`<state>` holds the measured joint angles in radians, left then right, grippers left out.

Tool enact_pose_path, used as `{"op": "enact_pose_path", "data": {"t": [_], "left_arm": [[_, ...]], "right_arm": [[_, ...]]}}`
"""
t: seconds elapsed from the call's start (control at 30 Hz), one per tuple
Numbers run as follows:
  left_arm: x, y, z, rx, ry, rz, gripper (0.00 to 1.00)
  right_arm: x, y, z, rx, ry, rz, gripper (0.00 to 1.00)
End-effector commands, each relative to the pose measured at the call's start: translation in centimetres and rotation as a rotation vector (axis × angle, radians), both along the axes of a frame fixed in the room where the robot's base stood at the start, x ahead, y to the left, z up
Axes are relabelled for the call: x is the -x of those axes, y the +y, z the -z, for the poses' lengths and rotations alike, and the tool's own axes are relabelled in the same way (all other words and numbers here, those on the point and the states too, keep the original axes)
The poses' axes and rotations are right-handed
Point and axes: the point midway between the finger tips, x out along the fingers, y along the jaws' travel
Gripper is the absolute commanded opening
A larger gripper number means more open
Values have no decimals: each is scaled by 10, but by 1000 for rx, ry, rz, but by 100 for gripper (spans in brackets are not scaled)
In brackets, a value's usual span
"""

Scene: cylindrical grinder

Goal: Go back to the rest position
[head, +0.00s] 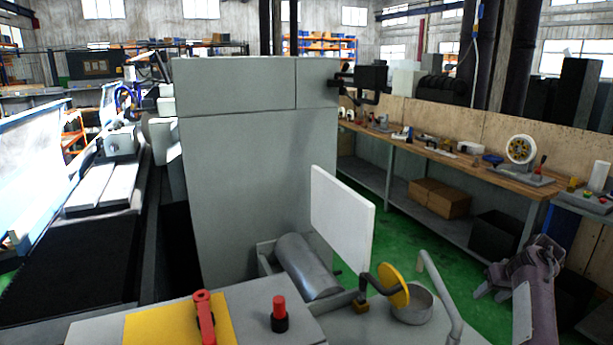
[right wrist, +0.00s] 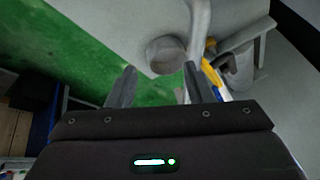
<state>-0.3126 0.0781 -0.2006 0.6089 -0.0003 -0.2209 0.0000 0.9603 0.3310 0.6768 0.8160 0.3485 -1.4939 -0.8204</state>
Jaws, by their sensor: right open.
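My right gripper (head: 493,291) is at the lower right of the head view, over the green floor, to the right of the grey grinder (head: 250,170). In the right wrist view its two dark fingers (right wrist: 158,88) stand apart with nothing between them. Beyond them in that view are the round metal cup (right wrist: 166,55) and bent pipe on the machine's grey ledge. The cup (head: 412,304) also shows in the head view, left of the gripper and apart from it. My left gripper is in neither view.
The grinder carries a white panel (head: 342,218), a metal cylinder (head: 306,265), a yellow handwheel (head: 393,285), a bent pipe (head: 440,295) and a red lever (head: 204,318). A wooden workbench (head: 455,165) with tools and boxes runs along the right. Green floor (head: 375,205) lies between.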

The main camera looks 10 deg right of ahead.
Motion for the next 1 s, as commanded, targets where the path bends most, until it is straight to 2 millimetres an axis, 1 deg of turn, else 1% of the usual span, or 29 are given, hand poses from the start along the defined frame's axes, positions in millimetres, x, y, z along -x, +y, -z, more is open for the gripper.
{"op": "enact_pose_path", "data": {"t": [0.03, 0.07, 0.1, 0.17, 0.47, 0.67, 0.77, 0.87, 0.97, 1.0], "left_arm": [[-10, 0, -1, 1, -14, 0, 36], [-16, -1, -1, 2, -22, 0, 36], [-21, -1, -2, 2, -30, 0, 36], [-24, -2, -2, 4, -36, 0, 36], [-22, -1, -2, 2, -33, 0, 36], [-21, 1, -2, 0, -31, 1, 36], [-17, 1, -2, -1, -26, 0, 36], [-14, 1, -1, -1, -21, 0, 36], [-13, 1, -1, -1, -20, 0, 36], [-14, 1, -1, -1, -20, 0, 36]], "right_arm": [[0, 0, 0, 0, 0, 0, 47], [0, 0, 0, 0, 0, 0, 47], [3, -1, 3, 14, 9, 3, 47], [7, -2, 6, 30, 17, 8, 47], [28, -3, 23, 128, 64, 25, 47], [49, 9, 38, 226, 104, 21, 47], [63, 23, 48, 286, 123, 6, 47], [81, 51, 61, 354, 140, -29, 47], [106, 95, 76, 411, 149, -86, 47], [118, 115, 82, 426, 149, -112, 47]]}}
